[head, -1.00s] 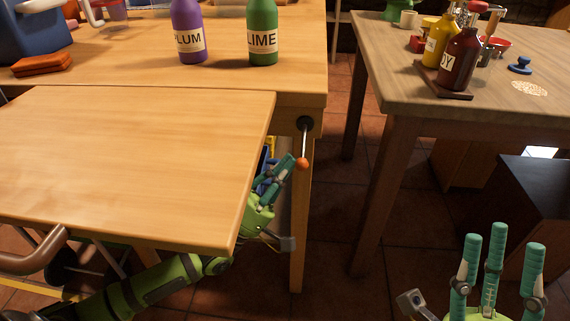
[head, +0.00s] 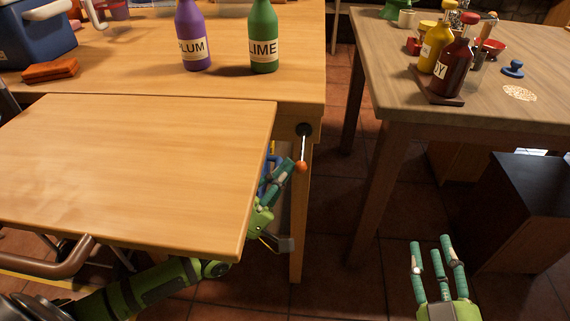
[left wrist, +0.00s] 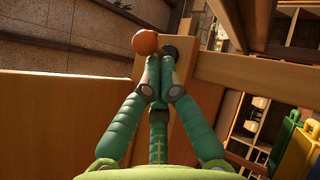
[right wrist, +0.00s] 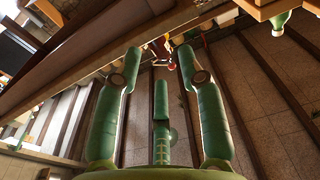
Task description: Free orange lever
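The orange lever is a thin metal rod with an orange ball knob (head: 301,166). It hangs down from a dark round pivot (head: 303,130) at the right end of the near wooden table. My left gripper (head: 288,165) reaches up from under the tabletop flap, its fingertips just left of the knob. In the left wrist view its fingers come together (left wrist: 159,62) right beside the orange knob (left wrist: 146,41). They look shut; whether the rod is between them is hidden. My right gripper (head: 435,248) is open and empty, low at the right, with fingers spread in its wrist view (right wrist: 160,65).
The wooden flap (head: 130,170) covers much of my left arm. A table leg (head: 298,235) stands beside the left hand. Purple (head: 192,40) and green (head: 263,40) bottles stand on this table. A second table (head: 440,105) is at right, a dark-topped box (head: 530,195) below it.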

